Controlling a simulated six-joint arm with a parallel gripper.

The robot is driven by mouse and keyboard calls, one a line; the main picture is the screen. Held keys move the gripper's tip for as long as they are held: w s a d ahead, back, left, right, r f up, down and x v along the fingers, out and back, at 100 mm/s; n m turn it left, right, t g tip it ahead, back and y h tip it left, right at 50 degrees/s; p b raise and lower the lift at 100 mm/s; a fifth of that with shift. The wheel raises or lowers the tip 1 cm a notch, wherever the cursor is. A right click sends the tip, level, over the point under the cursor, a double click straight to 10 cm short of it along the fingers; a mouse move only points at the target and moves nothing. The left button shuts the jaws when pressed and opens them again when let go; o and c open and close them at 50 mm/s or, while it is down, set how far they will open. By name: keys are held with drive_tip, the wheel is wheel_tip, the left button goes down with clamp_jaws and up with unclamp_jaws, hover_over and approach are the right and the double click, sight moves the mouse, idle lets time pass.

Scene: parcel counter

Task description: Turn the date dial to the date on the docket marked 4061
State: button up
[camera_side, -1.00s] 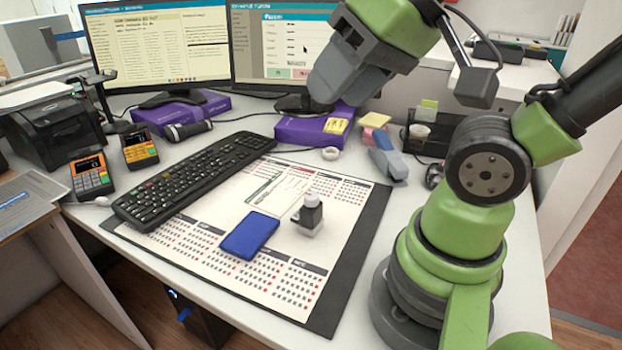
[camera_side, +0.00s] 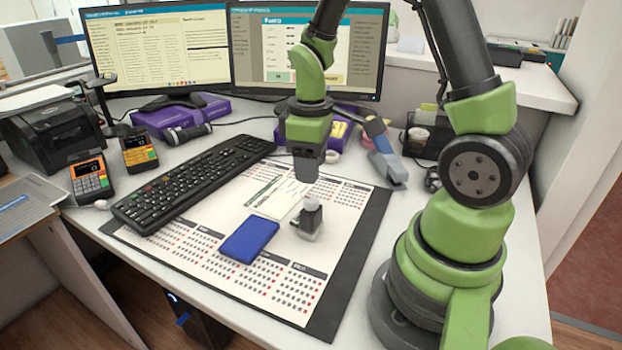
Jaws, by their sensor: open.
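My gripper (camera_side: 306,180) points down, open and empty, just above and behind the stamp in the picture. It hides part of the papers. The gap between its fingers does not show clearly.
A blue flat pad (camera_side: 249,238) lies left of the stamp. A black keyboard (camera_side: 193,183) is further left, with two card terminals (camera_side: 90,176) beyond. Monitors (camera_side: 158,55) stand behind. A grey-blue device (camera_side: 385,160) lies on the right. The mat's front right is clear.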

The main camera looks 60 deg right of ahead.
sight(311, 199)
drive_tip(key=shift+f, duration=3.7)
drive_tip(key=c, duration=0.7)
drive_tip(key=m, duration=0.5)
drive_tip(key=shift+m, duration=0.3)
drive_tip(key=m, duration=0.6)
drive_tip(key=shift+m, duration=0.3)
